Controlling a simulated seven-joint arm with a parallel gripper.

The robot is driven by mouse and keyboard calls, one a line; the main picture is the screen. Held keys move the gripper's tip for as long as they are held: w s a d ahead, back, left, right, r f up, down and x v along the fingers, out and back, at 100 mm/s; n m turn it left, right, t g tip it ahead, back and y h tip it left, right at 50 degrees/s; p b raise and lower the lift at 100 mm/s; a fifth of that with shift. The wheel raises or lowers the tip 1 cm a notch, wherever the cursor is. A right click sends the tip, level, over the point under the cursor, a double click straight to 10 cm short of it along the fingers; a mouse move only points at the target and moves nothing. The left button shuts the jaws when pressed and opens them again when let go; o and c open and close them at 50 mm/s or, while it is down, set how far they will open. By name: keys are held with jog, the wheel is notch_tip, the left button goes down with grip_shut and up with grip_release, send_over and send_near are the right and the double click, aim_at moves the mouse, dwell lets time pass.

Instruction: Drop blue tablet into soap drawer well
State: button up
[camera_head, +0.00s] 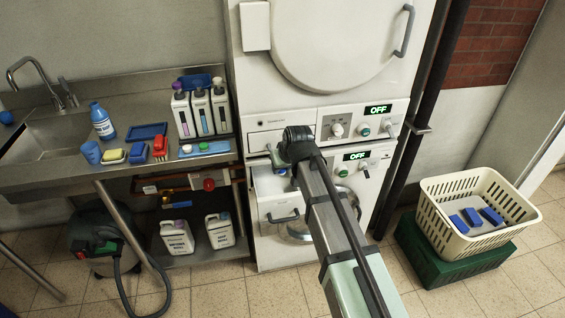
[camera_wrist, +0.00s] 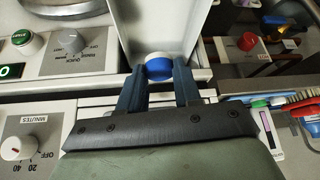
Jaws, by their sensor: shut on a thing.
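The blue tablet (camera_wrist: 158,67), with a white band, is pinched between the tips of my gripper (camera_wrist: 157,72) in the wrist view. In the head view my gripper (camera_head: 281,166) is over the pulled-out soap drawer (camera_head: 275,206) on the front of the lower machine. The drawer's pale interior also shows beyond the tablet in the wrist view (camera_wrist: 152,24). The arm and gripper cover part of the drawer in the head view, and I cannot tell how high the tablet is above its well.
A sink counter (camera_head: 115,172) at left carries bottles, brushes and a light-blue tray (camera_head: 205,149). Control knobs (camera_head: 364,130) line the machine front right of my gripper. A cream basket (camera_head: 455,200) stands on a green crate (camera_head: 450,262) at right. The floor in front is mostly clear.

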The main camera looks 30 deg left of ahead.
aim_at(283, 173)
jog(key=shift+f, duration=1.95)
jog(key=o, duration=1.1)
jog(key=shift+r, duration=0.15)
jog(key=v, duration=1.3)
jog(key=shift+r, duration=0.3)
jog(key=shift+d, duration=0.15)
